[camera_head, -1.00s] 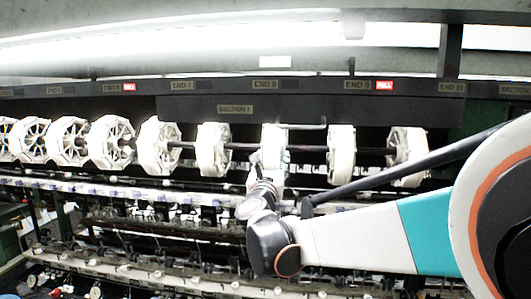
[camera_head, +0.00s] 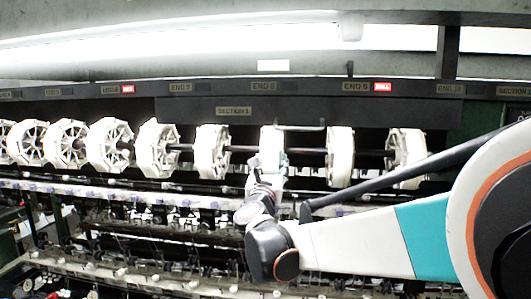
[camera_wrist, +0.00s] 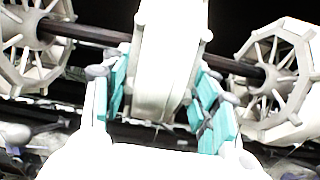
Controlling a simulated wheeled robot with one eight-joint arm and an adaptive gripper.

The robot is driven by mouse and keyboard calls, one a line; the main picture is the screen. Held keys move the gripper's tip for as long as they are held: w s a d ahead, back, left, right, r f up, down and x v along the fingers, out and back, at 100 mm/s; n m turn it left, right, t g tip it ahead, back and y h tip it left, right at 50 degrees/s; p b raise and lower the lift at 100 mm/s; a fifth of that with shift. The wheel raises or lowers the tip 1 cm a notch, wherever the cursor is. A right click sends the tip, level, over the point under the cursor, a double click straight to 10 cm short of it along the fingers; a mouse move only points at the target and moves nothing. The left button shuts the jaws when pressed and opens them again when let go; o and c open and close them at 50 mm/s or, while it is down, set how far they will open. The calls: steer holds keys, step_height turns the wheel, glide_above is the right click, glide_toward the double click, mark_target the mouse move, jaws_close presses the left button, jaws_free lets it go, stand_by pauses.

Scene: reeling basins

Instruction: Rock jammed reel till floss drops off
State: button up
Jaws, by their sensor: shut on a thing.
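A white reel (camera_head: 270,144) hangs on a dark horizontal shaft below the END 8 label. My gripper (camera_head: 267,164) reaches up to the lower front of this reel. In the wrist view the reel's pale rim (camera_wrist: 168,50) runs between the two teal-padded fingers of my gripper (camera_wrist: 162,75), one on each side. The gripper is shut on the rim. I cannot make out any separate floss on the reel. The parts of the rim behind the fingers and the reel's far side are hidden.
Neighbouring spoked reels (camera_wrist: 278,80) flank it on the same shaft (camera_wrist: 85,32). A thin bracket (camera_head: 300,128) sticks out close above the held reel. A dark label beam (camera_head: 330,108) runs above. Cluttered guide rails and basins (camera_head: 150,215) lie below.

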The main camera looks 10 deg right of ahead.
steer(key=o, duration=1.3)
steer(key=shift+c, duration=0.2)
steer(key=shift+c, duration=0.2)
steer(key=b+v, duration=0.1)
steer(key=v, duration=1.2)
steer(key=shift+b, duration=0.3)
steer(key=shift+d, duration=0.1)
